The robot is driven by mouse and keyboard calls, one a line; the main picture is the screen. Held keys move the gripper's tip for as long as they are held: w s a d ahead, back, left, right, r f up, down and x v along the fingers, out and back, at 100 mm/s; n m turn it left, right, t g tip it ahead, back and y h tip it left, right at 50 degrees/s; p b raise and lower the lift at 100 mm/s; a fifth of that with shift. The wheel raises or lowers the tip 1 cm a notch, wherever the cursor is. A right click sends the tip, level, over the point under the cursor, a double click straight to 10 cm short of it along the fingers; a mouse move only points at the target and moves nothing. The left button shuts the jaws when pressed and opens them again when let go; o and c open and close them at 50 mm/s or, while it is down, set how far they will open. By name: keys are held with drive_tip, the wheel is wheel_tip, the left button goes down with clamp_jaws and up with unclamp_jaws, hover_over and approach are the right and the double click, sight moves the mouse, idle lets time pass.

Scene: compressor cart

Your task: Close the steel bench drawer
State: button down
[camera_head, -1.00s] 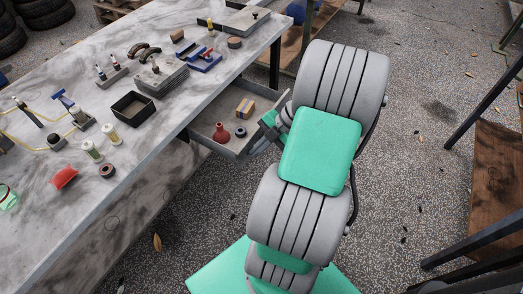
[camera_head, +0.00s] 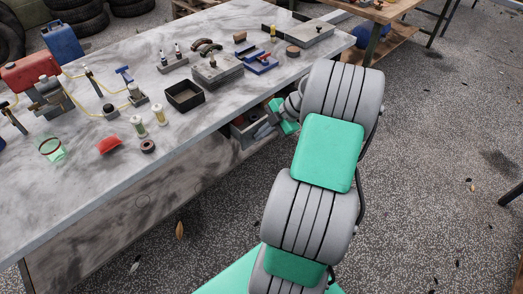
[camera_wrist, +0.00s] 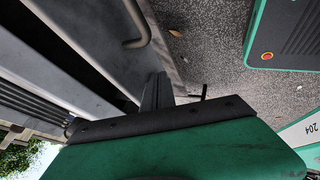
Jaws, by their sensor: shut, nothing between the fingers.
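The grey steel drawer (camera_head: 240,129) sits under the front edge of the bench top. A short part of it sticks out, so it is partly open. My gripper (camera_head: 268,122) is at the drawer's front, partly hidden behind my arm. In the wrist view, the shut, empty gripper fingers (camera_wrist: 157,92) lie against or very near the drawer front (camera_wrist: 110,50); contact cannot be told for certain. A bent bar handle (camera_wrist: 138,28) shows on that front. Most of the drawer's inside is hidden by the bench top.
The marble-patterned bench top (camera_head: 100,195) carries a black tray (camera_head: 185,97), a red clamp-like piece (camera_head: 109,145) and several tools. A blue can (camera_head: 62,42) stands at the far left.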

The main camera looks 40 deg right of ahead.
sight(245, 121)
drive_tip(key=w, duration=0.7)
drive_tip(key=shift+w+a+b, duration=0.35)
drive_tip(key=shift+w, duration=0.15)
drive_tip(key=shift+r, duration=0.15)
